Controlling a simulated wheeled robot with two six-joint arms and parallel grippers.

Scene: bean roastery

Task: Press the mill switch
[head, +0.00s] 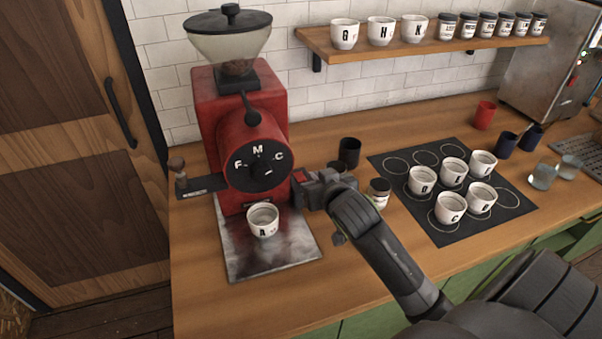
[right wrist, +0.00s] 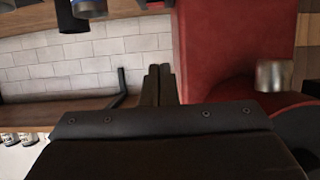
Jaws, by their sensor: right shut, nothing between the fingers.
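The red mill (head: 208,110) stands at the left of the counter, with a clear hopper on top and a black dial (head: 258,168) marked F, M and C on its front. A small red patch (head: 299,176) shows at the mill's right side by my fingers; it may be the mill switch, but my gripper partly covers that spot. My right gripper (head: 301,190) is shut and empty, close beside the mill's right side. In the right wrist view its fingers (right wrist: 160,83) point up beside the red mill body (right wrist: 215,50); I cannot tell whether they touch. My left gripper is not in view.
A white cup marked A (head: 263,222) stands on the metal tray (head: 245,263) under the mill. A black cup (head: 349,152) and a small jar (head: 379,194) stand near my right wrist. Several lettered cups stand on a dark mat (head: 440,236) to the right.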

